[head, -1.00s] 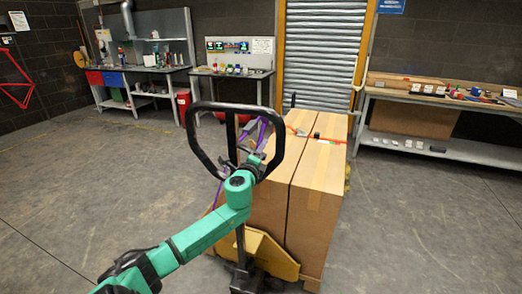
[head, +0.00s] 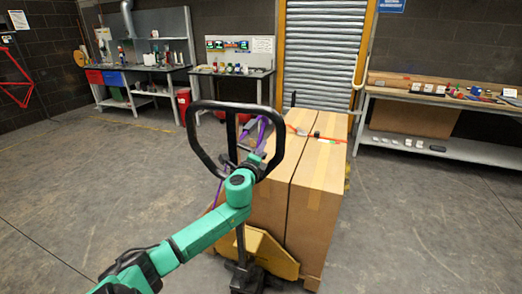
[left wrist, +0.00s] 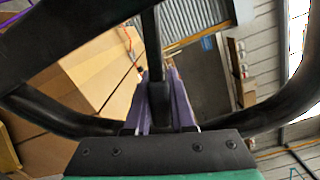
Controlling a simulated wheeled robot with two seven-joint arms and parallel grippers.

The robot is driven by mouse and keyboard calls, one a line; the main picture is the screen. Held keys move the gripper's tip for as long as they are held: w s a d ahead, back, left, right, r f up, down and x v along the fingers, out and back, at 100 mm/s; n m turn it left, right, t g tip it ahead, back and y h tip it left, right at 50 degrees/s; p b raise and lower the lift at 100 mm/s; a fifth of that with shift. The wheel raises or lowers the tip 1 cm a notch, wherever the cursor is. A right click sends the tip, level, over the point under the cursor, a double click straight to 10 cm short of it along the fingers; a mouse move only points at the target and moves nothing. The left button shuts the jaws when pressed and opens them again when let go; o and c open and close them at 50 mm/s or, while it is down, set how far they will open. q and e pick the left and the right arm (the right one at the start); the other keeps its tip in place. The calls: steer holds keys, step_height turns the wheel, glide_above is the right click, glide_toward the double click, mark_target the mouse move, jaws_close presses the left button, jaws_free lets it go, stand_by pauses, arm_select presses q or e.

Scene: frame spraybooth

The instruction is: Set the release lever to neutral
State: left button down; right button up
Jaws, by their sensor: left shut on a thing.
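The black looped handle (head: 190,130) of a pallet truck stands upright in front of me. It has a bar down its middle. My left gripper (head: 243,152) reaches into the loop beside that bar. In the left wrist view, the two purple-grey fingers (left wrist: 161,102) are closed on a dark piece at the foot of the bar, which looks like the release lever (left wrist: 158,92). The lever's exact position is hard to tell, as the fingers and handle partly hide it. My right gripper is not in view.
The truck's yellow base (head: 268,252) carries tall cardboard cartons (head: 315,185) behind the handle. Workbenches line the back wall, and a long bench (head: 455,150) stands at the right. A roller shutter (head: 320,55) is behind. The concrete floor at left and right is clear.

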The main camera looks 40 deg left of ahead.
arm_select(q)
steer(key=shift+f, duration=0.1)
stand_by(0.7)
steer(key=r+n, duration=0.1)
steer(key=n, duration=0.1)
steer(key=r+n+p, duration=0.1)
steer(key=shift+w+d+r+n, duration=0.1)
steer(key=shift+d+r+n, duration=0.15)
steer(key=shift+n, duration=0.15)
steer(key=c, duration=0.8)
jaws_free()
steer(key=shift+a, duration=0.1)
steer(key=shift+o, duration=0.2)
steer(key=b+v, duration=0.2)
steer(key=v, duration=1.2)
steer(key=shift+s, duration=0.25)
